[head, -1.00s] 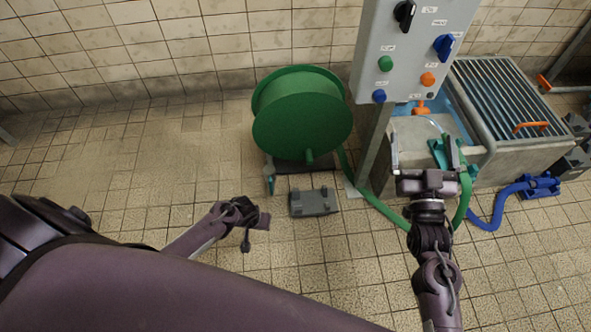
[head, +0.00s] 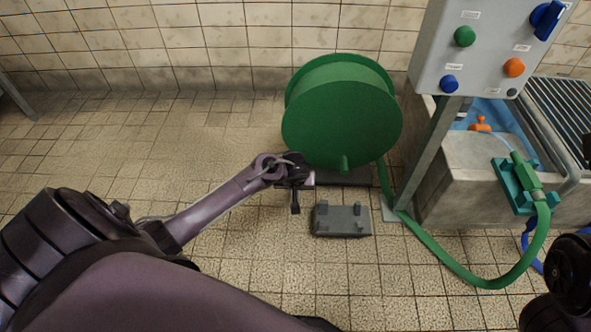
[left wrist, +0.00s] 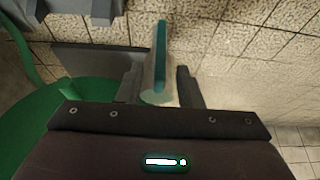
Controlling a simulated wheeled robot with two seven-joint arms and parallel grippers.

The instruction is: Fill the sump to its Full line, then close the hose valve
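The hose valve, a pale cylinder with a teal lever (left wrist: 160,50), shows in the left wrist view between the fingers of my left gripper (left wrist: 160,90). The fingers stand apart on either side of it; contact is unclear. In the head view my left gripper (head: 300,180) is beside the lower left of the green reel and hides the valve. The concrete sump (head: 460,190) is at right, with blue inside; its Full line is not readable. A green hose (head: 460,270) ends at a teal clamp (head: 514,188) on its rim. My right gripper is mostly outside the head view's right edge.
The green hose reel (head: 342,120) stands near the wall. A grey block (head: 341,220) lies on the floor before it. Floor at left is clear.

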